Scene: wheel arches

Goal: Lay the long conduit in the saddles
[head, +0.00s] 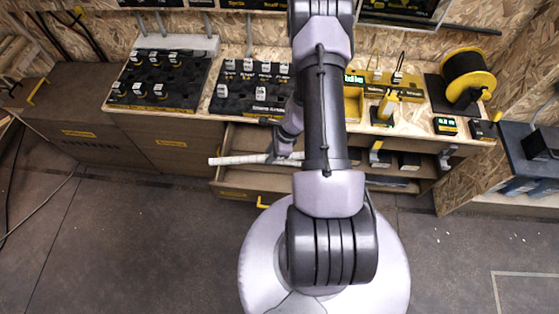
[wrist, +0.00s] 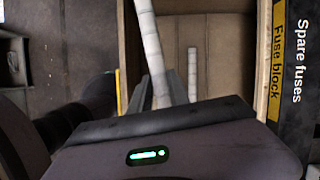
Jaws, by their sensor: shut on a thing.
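A long white conduit (head: 236,159) with faint bands shows in the head view, lying roughly level over the open drawer below the bench. My gripper (head: 285,157) is shut on it, and my arm hides its right part. In the wrist view the conduit (wrist: 151,42) runs up and away from between the fingers of my gripper (wrist: 165,93). A shorter-looking white piece (wrist: 192,65) lies apart from it, in the drawer. I cannot make out the saddles in either view.
The open wooden drawer (head: 232,183) juts out under the bench. Black panels with white blocks (head: 155,80) and fuse blocks (head: 252,88) cover the bench top. A yellow-black cable reel (head: 466,76) stands at right. The floor (head: 130,240) at left is mostly clear.

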